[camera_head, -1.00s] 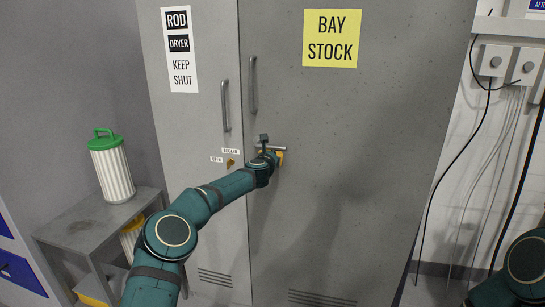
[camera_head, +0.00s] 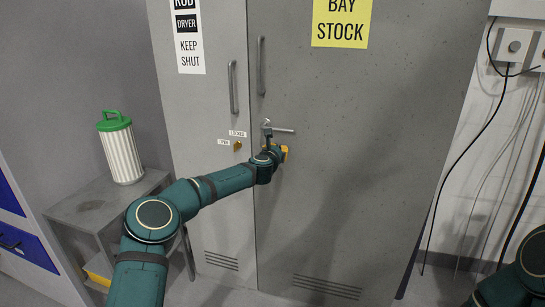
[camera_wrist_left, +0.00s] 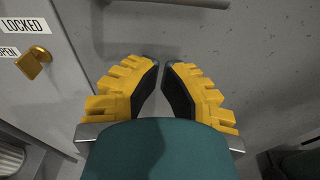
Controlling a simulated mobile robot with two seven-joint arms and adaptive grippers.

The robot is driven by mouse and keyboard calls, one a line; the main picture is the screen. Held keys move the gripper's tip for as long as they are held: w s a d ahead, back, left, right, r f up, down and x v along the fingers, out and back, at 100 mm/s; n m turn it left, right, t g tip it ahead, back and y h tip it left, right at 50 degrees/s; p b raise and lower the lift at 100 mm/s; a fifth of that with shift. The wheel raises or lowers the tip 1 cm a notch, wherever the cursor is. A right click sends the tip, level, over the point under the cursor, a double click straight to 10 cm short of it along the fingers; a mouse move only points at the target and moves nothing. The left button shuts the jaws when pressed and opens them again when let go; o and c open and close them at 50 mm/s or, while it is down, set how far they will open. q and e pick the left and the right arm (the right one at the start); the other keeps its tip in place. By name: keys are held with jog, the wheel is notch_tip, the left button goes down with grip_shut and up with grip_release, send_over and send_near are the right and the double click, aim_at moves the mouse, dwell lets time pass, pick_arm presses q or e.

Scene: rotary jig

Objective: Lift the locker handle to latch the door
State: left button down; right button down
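The locker handle (camera_head: 283,130) is a grey bar on a pivot at the left edge of the large grey door (camera_head: 345,180), lying about level. In the left wrist view, a dark bar (camera_wrist_left: 175,3) crosses the top edge, beyond the fingertips. My left gripper (camera_head: 283,153) is just below the handle, close to the door. Its yellow fingers (camera_wrist_left: 162,66) have their tips close together with nothing seen between them, and they look shut. Contact with the handle cannot be seen. My right gripper is out of view.
The narrow left door carries a brass latch tab (camera_head: 237,146) beside LOCKED and OPEN labels. Vertical pulls (camera_head: 233,87) flank the door seam. A ribbed canister with a green lid (camera_head: 121,150) stands on a grey stand (camera_head: 85,208). Cables (camera_head: 480,140) hang at right.

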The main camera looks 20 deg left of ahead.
pick_arm(q)
jog(key=s, duration=0.6)
jog(key=shift+s+a+r, duration=0.15)
jog(key=shift+s+r, duration=0.1)
jog(key=shift+r, duration=0.15)
jog(key=s+d+f+m+g+h, duration=0.2)
jog(key=s+d+f+m+g, duration=0.1)
jog(key=s+d+f+m, duration=0.7)
jog(key=s+d+f+m+g+h, duration=0.3)
jog(key=s+d+f+m, duration=0.3)
jog(key=f, duration=0.6)
jog(key=s+a+f+m+g, duration=0.1)
jog(key=s+f+m+g, duration=0.2)
jog(key=s, duration=0.7)
jog(key=s+a+f+m+g, duration=0.2)
jog(key=s+f+m, duration=0.4)
jog(key=s+m, duration=0.2)
jog(key=s+a+f+m+g+y, duration=0.1)
jog(key=s+f+m+g, duration=0.2)
jog(key=s, duration=0.9)
jog(key=f+m, duration=0.1)
jog(key=m, duration=0.2)
jog(key=shift+s+a+f+g, duration=0.15)
jog(key=shift+s+a+g, duration=0.15)
jog(key=shift+a, duration=0.1)
